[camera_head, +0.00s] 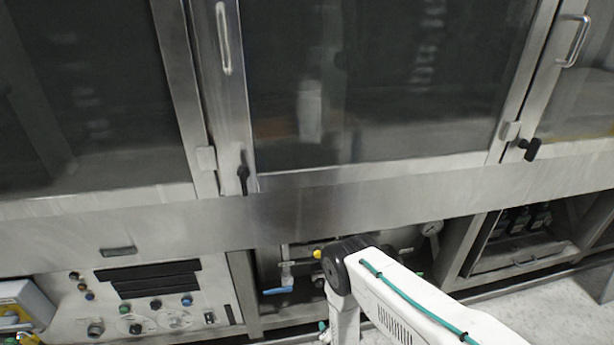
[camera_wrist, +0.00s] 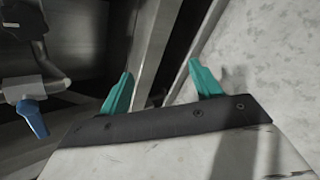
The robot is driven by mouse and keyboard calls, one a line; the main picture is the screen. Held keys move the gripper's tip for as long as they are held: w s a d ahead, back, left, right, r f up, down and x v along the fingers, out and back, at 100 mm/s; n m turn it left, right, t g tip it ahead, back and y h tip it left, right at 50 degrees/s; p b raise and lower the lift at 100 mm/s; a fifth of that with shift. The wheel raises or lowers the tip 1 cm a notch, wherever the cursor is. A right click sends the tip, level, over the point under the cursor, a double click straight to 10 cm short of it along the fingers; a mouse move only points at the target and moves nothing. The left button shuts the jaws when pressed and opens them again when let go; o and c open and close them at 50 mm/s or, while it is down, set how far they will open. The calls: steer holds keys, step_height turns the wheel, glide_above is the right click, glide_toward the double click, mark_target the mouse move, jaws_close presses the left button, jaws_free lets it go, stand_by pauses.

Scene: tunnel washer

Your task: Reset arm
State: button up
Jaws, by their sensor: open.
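My gripper (camera_wrist: 160,82) shows in the wrist view with its two teal fingers spread apart and nothing between them. Behind the fingers is a metal frame post, with pale floor to the right. In the head view my white arm with a teal cable reaches from the lower right toward the machine's lower compartment. The gripper itself is hidden or out of the frame there. The tunnel washer (camera_head: 330,210) fills the head view, with large glass doors (camera_head: 390,80) that look shut.
A blue-handled valve (camera_head: 278,290) sits in the open lower compartment; a blue handle also shows in the wrist view (camera_wrist: 32,118). A control panel (camera_head: 150,305) is at lower left. Speckled floor (camera_head: 540,310) is clear at lower right.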

steer(key=s+d+r+m+g+h, duration=0.15)
steer(key=r+m+g, duration=0.35)
steer(key=r, duration=1)
steer(key=s+d+r+m+g, duration=0.25)
steer(key=r+m, duration=0.45)
steer(key=r, duration=0.8)
steer(key=s+d+r+m+g+h, duration=0.15)
steer(key=r+m+g, duration=0.4)
steer(key=r, duration=0.95)
steer(key=s+d+r+m+t, duration=0.1)
steer(key=s+d+r+m, duration=0.2)
steer(key=s+r, duration=0.5)
steer(key=s+d+r+m+t, duration=0.2)
steer(key=s+d+r, duration=0.3)
steer(key=r, duration=0.9)
steer(key=s+d+r+m+t+y, duration=0.1)
steer(key=s+d+r+m, duration=0.3)
steer(key=s+r, duration=0.7)
steer(key=shift+s+d+t, duration=0.3)
steer(key=shift+s+d, duration=0.15)
steer(key=shift+s, duration=0.1)
steer(key=shift+r, duration=0.1)
